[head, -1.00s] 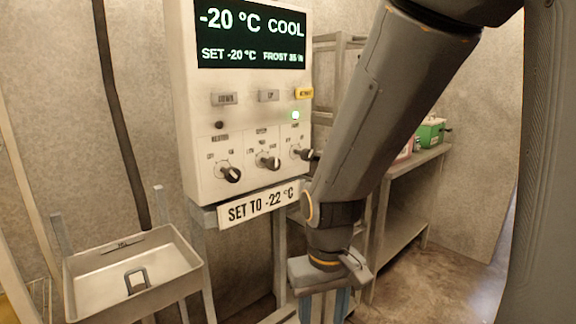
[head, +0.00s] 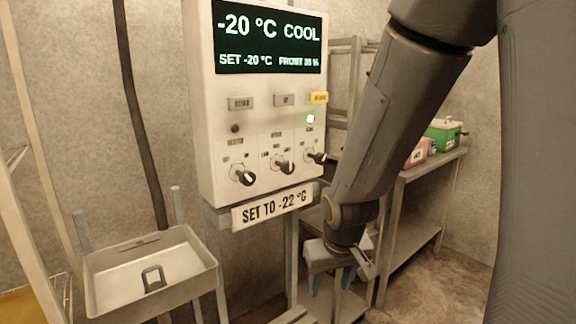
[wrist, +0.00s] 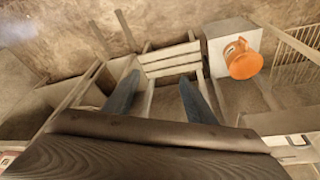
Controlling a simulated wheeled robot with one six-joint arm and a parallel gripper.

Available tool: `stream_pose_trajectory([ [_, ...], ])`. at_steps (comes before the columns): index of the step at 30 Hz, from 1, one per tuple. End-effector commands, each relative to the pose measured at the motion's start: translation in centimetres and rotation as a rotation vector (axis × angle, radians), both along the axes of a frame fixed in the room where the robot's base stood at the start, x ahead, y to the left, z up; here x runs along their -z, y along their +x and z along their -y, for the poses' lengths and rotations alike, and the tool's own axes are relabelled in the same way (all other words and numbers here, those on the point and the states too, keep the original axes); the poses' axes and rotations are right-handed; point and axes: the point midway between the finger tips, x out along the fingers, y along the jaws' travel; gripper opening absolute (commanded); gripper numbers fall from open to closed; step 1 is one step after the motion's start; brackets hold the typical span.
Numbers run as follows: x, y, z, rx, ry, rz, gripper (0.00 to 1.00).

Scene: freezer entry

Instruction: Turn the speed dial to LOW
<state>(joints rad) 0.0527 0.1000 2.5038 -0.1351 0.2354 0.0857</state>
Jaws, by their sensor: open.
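The white control panel (head: 258,120) stands left of my arm in the head view. Three black-handled dials sit in a row low on it: a left one (head: 243,176), a middle one (head: 284,167) and a right one (head: 318,158). Their small labels are too blurred for me to tell which is the speed dial. All three handles point roughly right and slightly down. My gripper (head: 331,283) hangs below and right of the panel, apart from the dials, with its blue fingers down. In the wrist view my gripper (wrist: 157,92) is open and empty; no dial shows there.
A sign (head: 272,209) reading "SET TO -22 °C" hangs under the panel. A metal tray (head: 105,290) stands at lower left. A shelf (head: 425,165) at right holds a green box (head: 443,134) and a pink one. The wrist view shows an orange object (wrist: 243,60) on a grey box.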

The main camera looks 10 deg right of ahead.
Motion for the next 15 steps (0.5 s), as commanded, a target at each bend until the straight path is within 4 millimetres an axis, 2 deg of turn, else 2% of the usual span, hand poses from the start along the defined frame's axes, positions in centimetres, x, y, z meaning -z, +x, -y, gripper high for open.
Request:
stream_pose_trajectory([
  [1, -0.7, 2.4, 0.9, 0.000, -0.005, 0.077, 0.51],
  [3, -1.7, 6.0, 1.7, -0.012, -0.004, 0.200, 0.51],
  [6, -3.6, 10.7, 2.5, -0.035, 0.015, 0.371, 0.51],
  [10, -6.6, 15.7, 2.6, -0.079, 0.071, 0.590, 0.51],
  [15, -11.1, 20.0, 1.9, -0.151, 0.199, 0.853, 0.51],
])
